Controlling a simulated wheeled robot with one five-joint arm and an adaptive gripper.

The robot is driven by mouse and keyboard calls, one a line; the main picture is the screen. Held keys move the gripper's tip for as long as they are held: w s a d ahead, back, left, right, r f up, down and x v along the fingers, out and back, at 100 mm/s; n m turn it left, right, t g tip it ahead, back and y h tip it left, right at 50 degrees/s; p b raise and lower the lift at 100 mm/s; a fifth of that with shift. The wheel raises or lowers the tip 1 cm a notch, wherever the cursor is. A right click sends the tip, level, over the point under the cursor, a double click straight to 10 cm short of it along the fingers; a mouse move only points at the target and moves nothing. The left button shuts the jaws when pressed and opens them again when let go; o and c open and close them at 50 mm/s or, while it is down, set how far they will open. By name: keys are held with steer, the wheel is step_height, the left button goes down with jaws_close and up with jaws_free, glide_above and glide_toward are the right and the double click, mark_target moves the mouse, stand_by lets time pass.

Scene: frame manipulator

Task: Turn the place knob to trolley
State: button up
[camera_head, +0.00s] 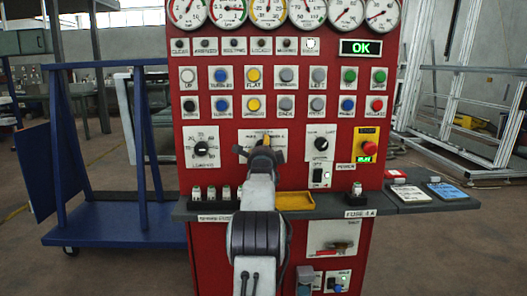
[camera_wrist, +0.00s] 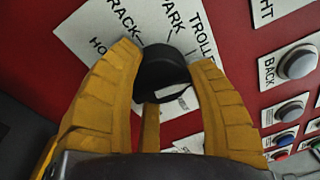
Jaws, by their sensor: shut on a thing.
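The place knob (camera_wrist: 162,68) is black and sits on a white label plate (camera_wrist: 85,38) on the red panel. Around it the wrist view shows parts of the words "RACK", "PARK" and "TROLLEY", and a cut-off word starting "HO". My gripper (camera_wrist: 165,60) has its yellow ribbed fingers on both sides of the knob, shut on it. I cannot clearly tell which word the knob points to. In the head view my gripper (camera_head: 262,150) covers most of the knob and part of its plate (camera_head: 281,134).
Rows of push buttons lie above, and a red stop button (camera_head: 369,148) is at the right. A grey shelf (camera_head: 425,203) with a yellow tray (camera_head: 296,201) runs below.

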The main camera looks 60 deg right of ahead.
steer(key=shift+w, duration=0.15)
steer(key=o, duration=1)
steer(key=shift+w+a, duration=0.1)
steer(key=shift+c, duration=0.2)
steer(key=shift+o, duration=1.2)
steer(key=shift+s, duration=0.2)
steer(key=v, duration=1.1)
steer(key=shift+a, duration=0.4)
steer(key=shift+s+f, duration=0.1)
steer(key=shift+s, duration=0.05)
